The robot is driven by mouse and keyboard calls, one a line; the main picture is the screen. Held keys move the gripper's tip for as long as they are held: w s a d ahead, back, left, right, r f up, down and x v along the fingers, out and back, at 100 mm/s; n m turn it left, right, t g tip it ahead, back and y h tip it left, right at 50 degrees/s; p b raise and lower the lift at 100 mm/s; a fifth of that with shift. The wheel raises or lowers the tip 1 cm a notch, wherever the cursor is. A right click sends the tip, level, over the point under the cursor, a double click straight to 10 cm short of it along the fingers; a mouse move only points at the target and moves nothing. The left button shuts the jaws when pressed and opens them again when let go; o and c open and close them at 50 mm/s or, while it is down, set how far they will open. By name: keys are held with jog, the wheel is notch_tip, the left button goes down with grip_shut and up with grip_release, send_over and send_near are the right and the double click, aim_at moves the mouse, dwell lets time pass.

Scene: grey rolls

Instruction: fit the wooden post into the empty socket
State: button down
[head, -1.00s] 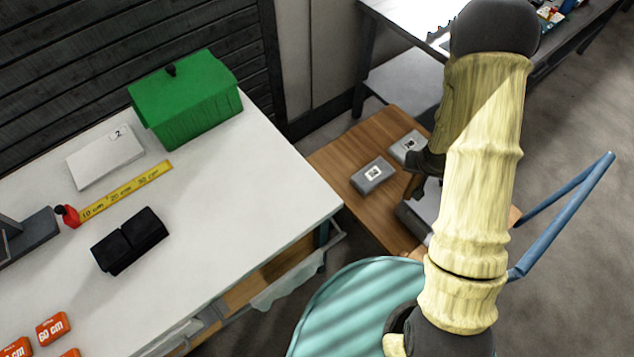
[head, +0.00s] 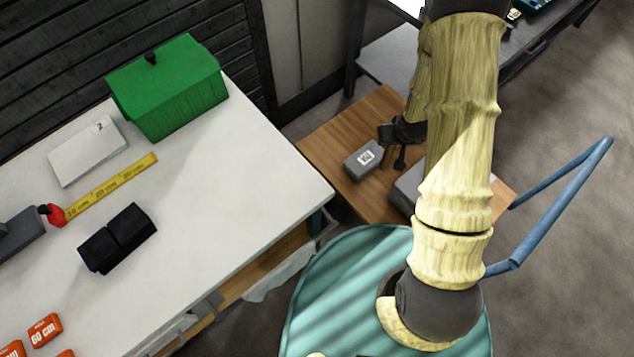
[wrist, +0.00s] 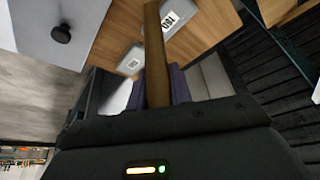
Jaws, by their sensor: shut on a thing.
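In the wrist view my gripper (wrist: 159,92) is shut on the wooden post (wrist: 155,50), a long brown bar that runs up the picture from between the fingers. In the head view my gripper (head: 396,140) is a dark shape above the wooden table, largely hidden by my arm, and I cannot make out the post there. Beyond the gripper in the wrist view are two grey labelled blocks, one left of the post (wrist: 130,62) and one behind it (wrist: 178,20). The head view shows one grey labelled block (head: 363,160). I cannot make out an empty socket.
A grey box (wrist: 85,22) with a black knob stands near the blocks on the wooden table (head: 335,135). At left a white table (head: 215,190) carries a green box (head: 170,90), a yellow ruler (head: 112,187) and black blocks (head: 118,238). A teal round surface (head: 335,290) lies in front.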

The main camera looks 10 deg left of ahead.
jog(key=a+f+n+g+y+b, duration=0.1)
jog(key=a+f+n+g, duration=0.3)
jog(key=a+n, duration=0.6)
jog(key=a+f+n+g+y+b, duration=0.1)
jog(key=a+f+n+g, duration=0.2)
jog(key=a+n, duration=0.8)
jog(key=shift+s+a+f+n+g, duration=0.15)
jog(key=shift+a+f+n+g, duration=0.2)
jog(key=shift+f+n, duration=1.35)
jog(key=shift+r+n, duration=0.6)
jog(key=shift+f, duration=0.1)
jog(key=shift+f+b, duration=1.5)
jog(key=shift+f, duration=0.9)
jog(key=shift+f+b, duration=1.25)
jog(key=shift+f, duration=1.4)
